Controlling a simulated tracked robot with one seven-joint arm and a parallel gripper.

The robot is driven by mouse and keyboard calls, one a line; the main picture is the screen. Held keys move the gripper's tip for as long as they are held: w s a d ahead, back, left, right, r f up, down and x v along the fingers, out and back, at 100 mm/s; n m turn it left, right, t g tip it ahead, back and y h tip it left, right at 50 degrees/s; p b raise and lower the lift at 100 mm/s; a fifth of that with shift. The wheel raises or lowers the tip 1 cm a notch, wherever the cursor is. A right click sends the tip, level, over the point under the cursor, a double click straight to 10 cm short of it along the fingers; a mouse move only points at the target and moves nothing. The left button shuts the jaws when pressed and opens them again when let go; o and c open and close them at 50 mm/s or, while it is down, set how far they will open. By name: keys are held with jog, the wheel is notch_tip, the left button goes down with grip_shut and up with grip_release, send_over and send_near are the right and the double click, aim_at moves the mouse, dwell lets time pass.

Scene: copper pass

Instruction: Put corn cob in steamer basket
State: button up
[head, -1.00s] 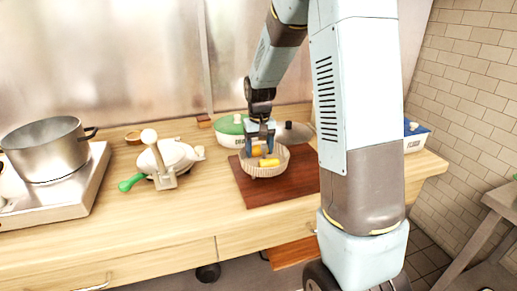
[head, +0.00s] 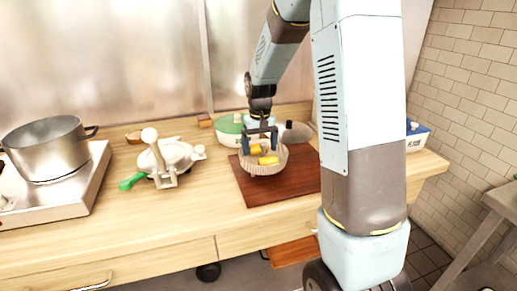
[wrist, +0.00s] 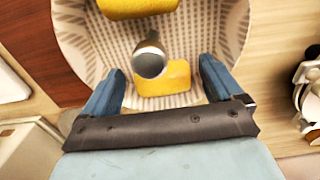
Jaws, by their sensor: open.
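The steamer basket (head: 264,169) is a round, pale woven bowl on a dark red-brown board. Two yellow corn cob pieces lie inside it: a front one (head: 268,161) and a back one (head: 255,149). In the wrist view the basket's striped wall (wrist: 80,40) surrounds one corn piece (wrist: 172,80) between my fingers and another corn piece (wrist: 138,6) at the top edge. My gripper (head: 260,137) is open above the basket, its blue fingers spread apart and touching neither piece visibly. A round grey metal thing (wrist: 149,60) partly covers the nearer corn piece.
A green-lidded white pot (head: 229,129) and a grey lid (head: 295,132) stand behind the basket. A steel pot (head: 48,147) sits on a stove. The counter front is clear.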

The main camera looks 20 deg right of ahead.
notch_tip(320, 180, up, 11)
jog(key=s+r+t, duration=0.1)
jog(key=s+r, duration=0.3)
jog(key=s, duration=0.3)
jog(key=s+r+t, duration=0.2)
jog(key=s+r, duration=0.2)
jog(key=s, duration=0.3)
jog(key=s+t, duration=0.2)
jog(key=s, duration=1.2)
jog(key=shift+s+a+t, duration=0.15)
jog(key=shift+a+t, duration=0.05)
jog(key=shift+t, duration=0.1)
